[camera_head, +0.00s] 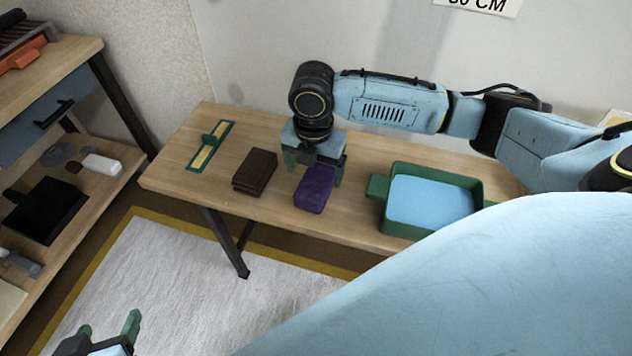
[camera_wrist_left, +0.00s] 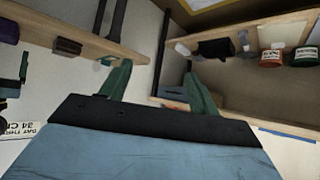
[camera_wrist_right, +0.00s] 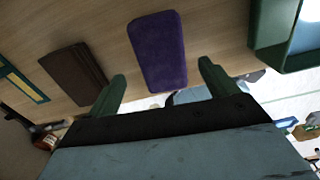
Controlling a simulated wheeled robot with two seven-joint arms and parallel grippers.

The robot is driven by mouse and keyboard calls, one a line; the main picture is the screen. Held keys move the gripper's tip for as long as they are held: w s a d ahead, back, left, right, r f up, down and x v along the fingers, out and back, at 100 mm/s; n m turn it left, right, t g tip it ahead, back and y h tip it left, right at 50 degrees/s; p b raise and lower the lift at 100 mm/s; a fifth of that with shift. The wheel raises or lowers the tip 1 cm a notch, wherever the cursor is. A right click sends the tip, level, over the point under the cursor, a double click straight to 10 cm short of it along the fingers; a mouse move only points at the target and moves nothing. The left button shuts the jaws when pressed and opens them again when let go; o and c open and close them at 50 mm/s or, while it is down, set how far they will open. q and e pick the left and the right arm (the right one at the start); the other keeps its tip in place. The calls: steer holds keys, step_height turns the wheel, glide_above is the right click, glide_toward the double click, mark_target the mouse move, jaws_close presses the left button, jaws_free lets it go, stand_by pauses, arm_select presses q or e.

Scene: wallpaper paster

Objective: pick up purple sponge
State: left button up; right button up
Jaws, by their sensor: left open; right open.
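The purple sponge (camera_head: 313,194) lies on the wooden table, near its front edge. My right gripper (camera_head: 315,172) is above it, pointing down, with its green fingers spread to either side of the sponge's far part. In the right wrist view the sponge (camera_wrist_right: 158,50) is centred between the open fingers (camera_wrist_right: 162,88), with a visible gap on both sides. Whether the fingers reach down to its height is hard to tell. My left gripper (camera_head: 107,332) is open and empty at the lower left, over the floor and away from the table.
A dark brown block (camera_head: 255,171) lies left of the sponge, and a green and yellow flat tool (camera_head: 211,146) lies farther left. A green tray (camera_head: 396,232) with light blue inside stands to the right. A wall is behind the table. A wooden shelf unit (camera_head: 75,52) is at the left.

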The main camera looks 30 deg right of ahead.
mark_target(315, 182)
steer(key=shift+f, duration=0.25)
step_height(315, 182, down, 2)
steer(key=shift+s+f+b, duration=0.1)
steer(key=shift+f+b, duration=0.05)
steer(key=shift+b, duration=0.9)
step_height(315, 182, down, 2)
steer(key=shift+d+f+b, duration=0.1)
steer(key=shift+f+b, duration=0.05)
steer(key=shift+b, duration=0.6)
steer(key=shift+f, duration=0.1)
steer(key=c, duration=1)
arm_select(q)
steer(key=w+d+r+t+h, duration=0.1)
steer(key=w+d+r+t, duration=0.1)
steer(key=r+t, duration=0.2)
steer(key=w+d+r+t+h, duration=0.2)
steer(key=r+t, duration=0.3)
steer(key=r, duration=0.4)
steer(key=shift+w+r+m+t, duration=0.15)
steer(key=shift+r+m+t, duration=0.1)
steer(key=shift+m+t, duration=0.05)
arm_select(e)
steer(key=shift+c, duration=0.3)
